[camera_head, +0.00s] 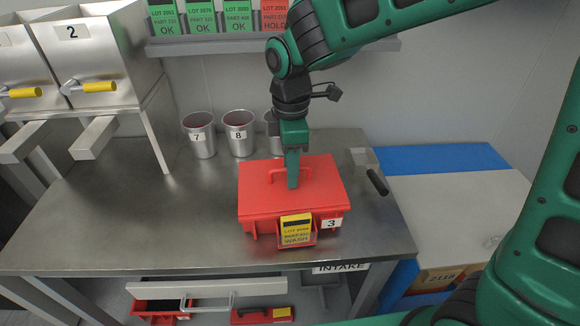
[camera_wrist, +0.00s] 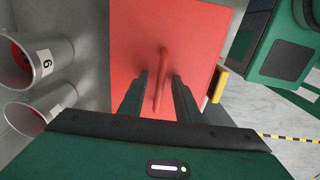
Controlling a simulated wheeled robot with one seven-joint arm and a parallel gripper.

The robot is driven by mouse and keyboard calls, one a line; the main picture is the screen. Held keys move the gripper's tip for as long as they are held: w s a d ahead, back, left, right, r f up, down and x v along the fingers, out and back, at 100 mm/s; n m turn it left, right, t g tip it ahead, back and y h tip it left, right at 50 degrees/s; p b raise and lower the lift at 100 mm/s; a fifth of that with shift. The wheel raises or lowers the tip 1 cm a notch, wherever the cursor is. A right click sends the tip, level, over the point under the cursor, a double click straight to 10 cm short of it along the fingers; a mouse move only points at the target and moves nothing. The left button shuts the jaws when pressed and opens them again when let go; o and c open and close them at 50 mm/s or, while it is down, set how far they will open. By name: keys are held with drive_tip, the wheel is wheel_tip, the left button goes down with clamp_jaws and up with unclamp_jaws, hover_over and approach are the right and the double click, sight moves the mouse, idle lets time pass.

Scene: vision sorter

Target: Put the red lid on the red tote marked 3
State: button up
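The red lid (camera_head: 318,172) lies flat over the top of the red tote (camera_head: 265,226), whose label reads 3. The lid looks level, and its edges line up with the tote; any small gap under it cannot be made out. My gripper (camera_head: 292,184) points down at the lid's raised red handle (camera_head: 275,173). In the wrist view my gripper (camera_wrist: 160,76) has its two fingers apart, one on each side of the handle (camera_wrist: 163,65), with gaps visible. The lid (camera_wrist: 195,30) fills the middle of that view, and the tote beneath is hidden.
Metal cups marked 7 (camera_head: 203,146) and 8 (camera_head: 239,142) stand behind the tote, with another partly hidden by my arm. A black-handled scoop (camera_head: 376,181) lies at right. The steel table (camera_head: 130,215) is clear at left. A drawer (camera_head: 207,289) sits below.

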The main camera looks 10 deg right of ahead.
wheel_tip(320, 180, up, 10)
drive_tip(key=d+m, duration=0.6)
drive_tip(key=d, duration=0.7)
drive_tip(key=s+d+f+m, duration=0.4)
drive_tip(key=s+d+m, duration=0.5)
drive_tip(key=s+d, duration=0.1)
drive_tip(key=s+d+f+m, duration=0.4)
drive_tip(key=s+d+m, duration=0.5)
drive_tip(key=d, duration=0.3)
drive_tip(key=shift+s+m, duration=0.3)
drive_tip(key=shift+s, duration=0.55)
